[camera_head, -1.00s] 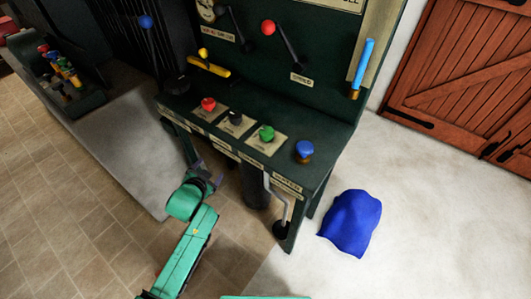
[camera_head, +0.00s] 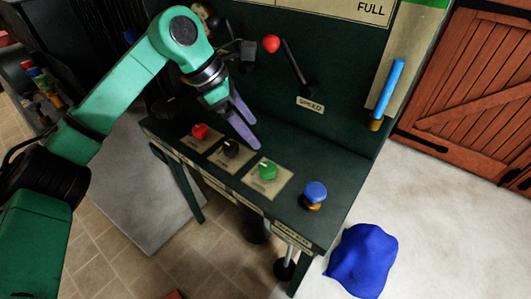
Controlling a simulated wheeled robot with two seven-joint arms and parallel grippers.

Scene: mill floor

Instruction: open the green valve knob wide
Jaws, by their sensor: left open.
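The green valve knob (camera_head: 267,169) sits on a cream plate on the dark green console top, between a black knob and a blue knob. My left gripper (camera_head: 246,136) hangs above the console, up and to the left of the green knob, fingers pointing down. Its jaws are open and empty, and it appears apart from the knob. My right gripper is not in view.
A red knob (camera_head: 200,131), a black knob (camera_head: 231,148) and a blue knob (camera_head: 315,193) stand near on the console. A red-tipped lever (camera_head: 271,44) and a blue handle (camera_head: 387,88) are on the back panel. A blue sack (camera_head: 362,262) lies on the floor.

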